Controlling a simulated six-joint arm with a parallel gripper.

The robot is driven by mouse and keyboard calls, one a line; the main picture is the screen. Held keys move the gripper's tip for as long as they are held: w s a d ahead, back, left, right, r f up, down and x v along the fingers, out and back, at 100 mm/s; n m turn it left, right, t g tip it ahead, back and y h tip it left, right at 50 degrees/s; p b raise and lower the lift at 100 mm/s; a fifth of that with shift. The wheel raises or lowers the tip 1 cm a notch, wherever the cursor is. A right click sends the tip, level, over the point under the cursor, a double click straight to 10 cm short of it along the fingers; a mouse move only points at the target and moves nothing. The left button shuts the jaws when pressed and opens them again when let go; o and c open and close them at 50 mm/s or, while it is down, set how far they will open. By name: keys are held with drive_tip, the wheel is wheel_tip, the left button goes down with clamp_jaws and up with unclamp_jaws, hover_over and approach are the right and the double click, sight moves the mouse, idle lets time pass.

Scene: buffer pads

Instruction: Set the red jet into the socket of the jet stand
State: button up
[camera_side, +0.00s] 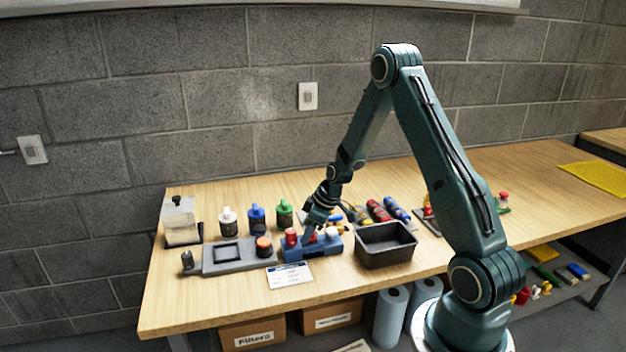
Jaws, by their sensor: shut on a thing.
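The jet stand (322,251) looks like a low blue block near the front middle of the table. My gripper (308,236) points down just over it and is shut on a small red piece (313,239), which looks like the red jet. Its lower end is too small and hidden to tell whether it touches the socket. Another red-topped piece (291,236) stands at the stand's left end, and a pale and red piece (331,232) shows at its right.
A black open bin (386,258) stands right of the stand. A grey fixture (225,257) with an orange-topped jar (264,246) is at left. White (228,220), blue (257,216) and green (284,211) bottles stand behind. A label card (290,276) lies in front.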

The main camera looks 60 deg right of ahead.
drive_tip(key=shift+f, duration=0.1)
drive_tip(key=o, duration=1.1)
drive_tip(key=shift+c, duration=0.2)
drive_tip(key=v, duration=1.3)
drive_tip(key=shift+s+r, duration=0.2)
drive_tip(key=shift+r, duration=0.15)
drive_tip(key=shift+r, duration=0.1)
